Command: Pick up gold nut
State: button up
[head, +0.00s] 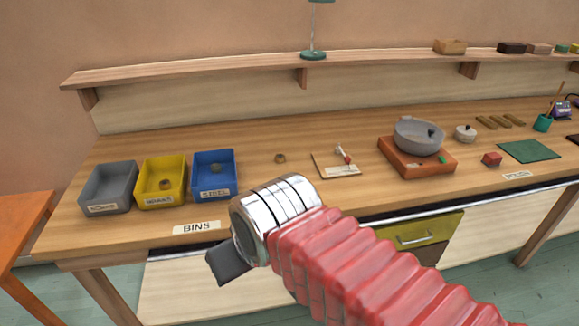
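A small gold-brown nut (280,158) lies on the bench top, right of the blue bin (236,183). Another nut-like piece (165,184) lies in the yellow bin (139,197), and one (215,167) lies in the blue bin. My gripper (227,265) shows only as a dark piece below my silver wrist, in front of the bench edge. It is well short of the loose nut and apart from it. Its fingertips are mostly hidden, so I cannot see whether it is open or holds anything.
An empty-looking grey bin (84,195) stands left of the yellow one. A small board (328,173) with a red-and-white item lies right of the loose nut. A grey bowl (418,146) sits on an orange block (388,157). A shelf (200,69) runs behind. The bench around the nut is clear.

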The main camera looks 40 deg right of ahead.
aim_at(280, 158)
jog(key=z, duration=0.3)
jog(key=i, duration=0.95)
